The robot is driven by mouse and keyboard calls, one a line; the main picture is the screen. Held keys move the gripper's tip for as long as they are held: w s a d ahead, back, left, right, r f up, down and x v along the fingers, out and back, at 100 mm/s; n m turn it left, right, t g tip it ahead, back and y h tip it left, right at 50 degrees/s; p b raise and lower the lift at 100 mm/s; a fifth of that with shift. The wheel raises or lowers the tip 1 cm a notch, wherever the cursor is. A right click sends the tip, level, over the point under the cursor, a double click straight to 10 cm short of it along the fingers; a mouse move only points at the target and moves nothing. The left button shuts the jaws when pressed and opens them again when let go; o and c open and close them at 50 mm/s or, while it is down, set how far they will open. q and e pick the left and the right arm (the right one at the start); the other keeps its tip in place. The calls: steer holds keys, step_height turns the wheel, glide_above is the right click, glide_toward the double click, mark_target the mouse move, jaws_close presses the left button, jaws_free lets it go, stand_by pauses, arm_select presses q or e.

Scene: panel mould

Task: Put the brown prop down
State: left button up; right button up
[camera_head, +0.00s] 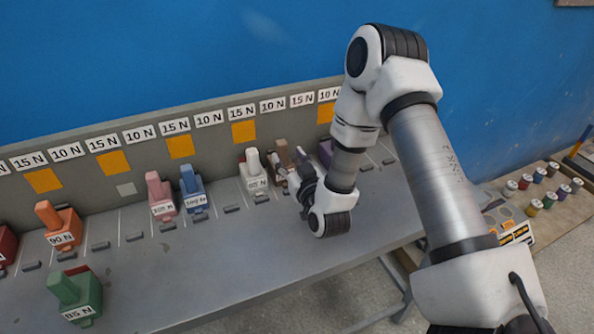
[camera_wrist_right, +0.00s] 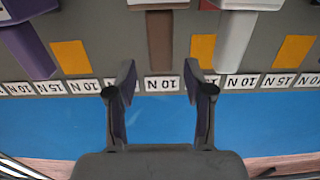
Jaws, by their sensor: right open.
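The brown prop (camera_head: 281,151) stands on the grey bench near the back panel, partly hidden by my right gripper. In the right wrist view its brown handle (camera_wrist_right: 160,42) lies between the two fingers, with a gap on each side. My right gripper (camera_head: 291,180) is open at the front of the prop; its fingers also show in the wrist view (camera_wrist_right: 158,78). I cannot tell from the head view whether it touches the prop. My left gripper is not in view.
A white prop (camera_head: 254,172) stands close left of the brown one, and a purple prop (camera_head: 325,152) to its right. Blue (camera_head: 193,188), pink (camera_head: 159,195), orange (camera_head: 58,226) and green (camera_head: 75,299) props stand farther left.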

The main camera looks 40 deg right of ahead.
steer(key=v, duration=0.7)
steer(key=shift+b, duration=0.35)
